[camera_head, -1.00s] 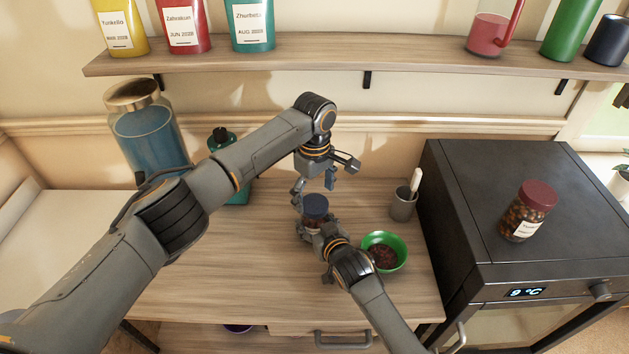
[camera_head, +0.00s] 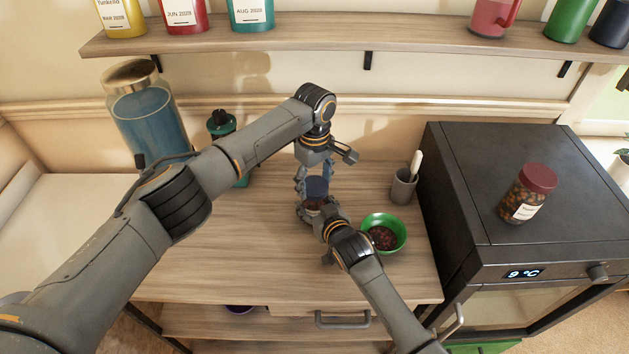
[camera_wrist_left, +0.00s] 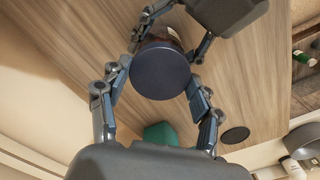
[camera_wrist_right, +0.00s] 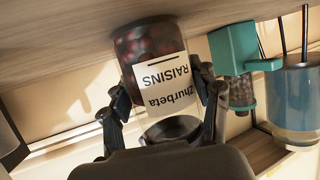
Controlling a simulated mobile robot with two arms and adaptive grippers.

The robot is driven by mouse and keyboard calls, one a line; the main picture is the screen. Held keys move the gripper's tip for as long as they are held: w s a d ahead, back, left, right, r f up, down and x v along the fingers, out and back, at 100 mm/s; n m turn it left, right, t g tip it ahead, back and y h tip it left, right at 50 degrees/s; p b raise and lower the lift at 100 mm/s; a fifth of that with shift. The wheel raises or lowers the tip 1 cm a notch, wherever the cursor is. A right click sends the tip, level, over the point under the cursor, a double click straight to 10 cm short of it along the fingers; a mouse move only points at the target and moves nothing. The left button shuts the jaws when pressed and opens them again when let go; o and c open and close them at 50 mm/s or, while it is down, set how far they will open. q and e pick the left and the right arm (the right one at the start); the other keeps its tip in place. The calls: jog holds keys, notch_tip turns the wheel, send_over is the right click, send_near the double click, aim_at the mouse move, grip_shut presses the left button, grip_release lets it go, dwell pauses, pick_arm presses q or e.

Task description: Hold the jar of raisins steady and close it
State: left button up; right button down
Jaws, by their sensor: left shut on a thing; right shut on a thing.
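The raisin jar (camera_wrist_right: 165,80) stands on the table, labelled "Zhurbeta RAISINS" and upside down in the right wrist view, with dark red contents. Its dark blue lid (camera_head: 317,187) is at the top of the jar and fills the middle of the left wrist view (camera_wrist_left: 160,72). My left gripper (camera_head: 315,184) comes from above and is shut on the lid, fingers on opposite sides. My right gripper (camera_wrist_right: 163,100) is shut around the jar's body from the front. I cannot tell whether the lid is fully seated.
A green bowl (camera_head: 385,234) of dark pieces sits just right of the jar. A grey cup (camera_head: 403,186) stands behind it. A black appliance (camera_head: 480,180) bears a red-lidded jar (camera_head: 527,193). A big blue jar (camera_head: 150,125) stands back left. The front table is clear.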

pick_arm(q)
jog(key=m, duration=0.3)
pick_arm(e)
jog(key=shift+f, duration=0.1)
pick_arm(q)
jog(key=m, duration=0.4)
jog(key=shift+m, duration=0.3)
jog(key=m, duration=0.6)
jog(key=shift+f, duration=0.1)
jog(key=m, duration=0.6)
jog(key=shift+m, duration=0.3)
jog(key=m, duration=0.7)
jog(key=shift+m, duration=0.4)
jog(key=o, duration=1.4)
jog(key=shift+c, duration=0.2)
